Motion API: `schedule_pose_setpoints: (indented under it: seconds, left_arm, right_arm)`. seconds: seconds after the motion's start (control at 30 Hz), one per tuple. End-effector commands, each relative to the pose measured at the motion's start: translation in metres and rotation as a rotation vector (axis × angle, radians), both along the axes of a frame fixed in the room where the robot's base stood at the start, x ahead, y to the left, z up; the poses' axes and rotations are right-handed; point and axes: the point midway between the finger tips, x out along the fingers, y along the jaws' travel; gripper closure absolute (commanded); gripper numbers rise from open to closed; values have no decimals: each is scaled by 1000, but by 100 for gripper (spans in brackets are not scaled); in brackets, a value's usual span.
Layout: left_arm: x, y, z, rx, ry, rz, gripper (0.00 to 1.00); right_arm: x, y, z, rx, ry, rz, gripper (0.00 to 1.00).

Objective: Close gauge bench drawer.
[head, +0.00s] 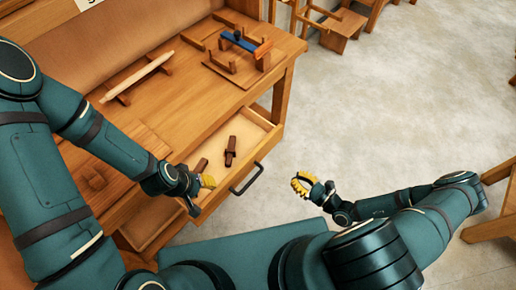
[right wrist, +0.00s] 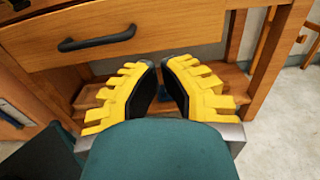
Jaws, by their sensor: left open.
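The gauge bench drawer (head: 262,130) is pulled out from the wooden bench, its inside visible from above. Its front carries a black bar handle (head: 247,180), which also shows in the right wrist view (right wrist: 97,40). Dark brown wooden pieces (head: 230,152) lie in the drawer. My left gripper (head: 208,182) is open at the left part of the drawer, left of the handle; whether it touches the drawer is unclear. My right gripper (head: 300,184) is empty, right of the handle and apart from it. Its fingertips (right wrist: 160,66) point toward the bench below the drawer front, a narrow gap between them.
The bench top (head: 185,110) holds a pale rod on supports (head: 138,78) and a wooden fixture with a blue part (head: 240,42). Bare concrete floor (head: 390,110) lies to the right. Wooden furniture stands at the top (head: 342,28) and lower right edge (head: 490,232).

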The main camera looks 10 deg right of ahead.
Motion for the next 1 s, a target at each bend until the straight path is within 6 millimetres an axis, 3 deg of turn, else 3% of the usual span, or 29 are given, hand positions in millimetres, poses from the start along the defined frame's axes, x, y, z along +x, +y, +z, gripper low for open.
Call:
schedule_pose_setpoints:
  seconds: [0.27,0.7,1.0]
  left_arm:
    - [-1,-1,0,-1,1,-2,55]
    - [-2,-1,-5,-1,4,-4,55]
    - [-3,-1,-8,-2,6,-6,55]
  right_arm:
    - [16,12,0,3,0,-3,100]
    - [82,64,-1,3,0,-2,100]
    - [108,84,0,1,-1,-2,100]
